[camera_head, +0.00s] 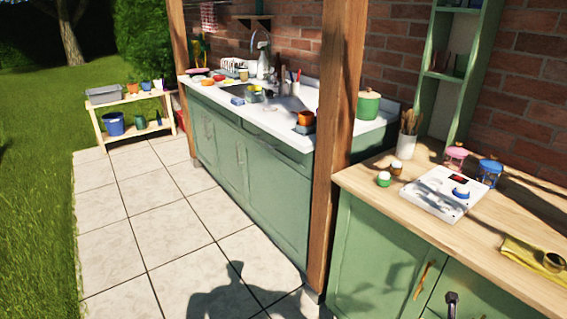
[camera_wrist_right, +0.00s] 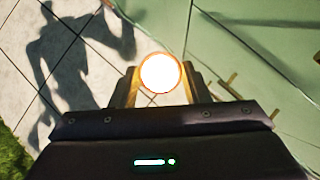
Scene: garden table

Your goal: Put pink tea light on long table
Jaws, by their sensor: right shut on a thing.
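In the right wrist view my right gripper (camera_wrist_right: 160,90) is shut on a small round thing, taken as the pink tea light (camera_wrist_right: 160,73). Its top is washed out to white, with a thin orange-pink rim. The fingers press on it from both sides, above the tiled floor beside green cabinet fronts. A wood-topped green counter (camera_head: 400,205) fills the right of the head view. A low wooden shelf table (camera_head: 130,98) stands far left. I cannot tell which surface is the long table. My left gripper is not in view.
On the wooden counter stand a white scale (camera_head: 440,195), a utensil pot (camera_head: 406,146), pink (camera_head: 456,157) and blue (camera_head: 489,172) lidded jars, small cups and a yellow cloth (camera_head: 528,254). A wooden post (camera_head: 338,130) divides it from the cluttered sink counter (camera_head: 270,122). The paving (camera_head: 160,220) is clear.

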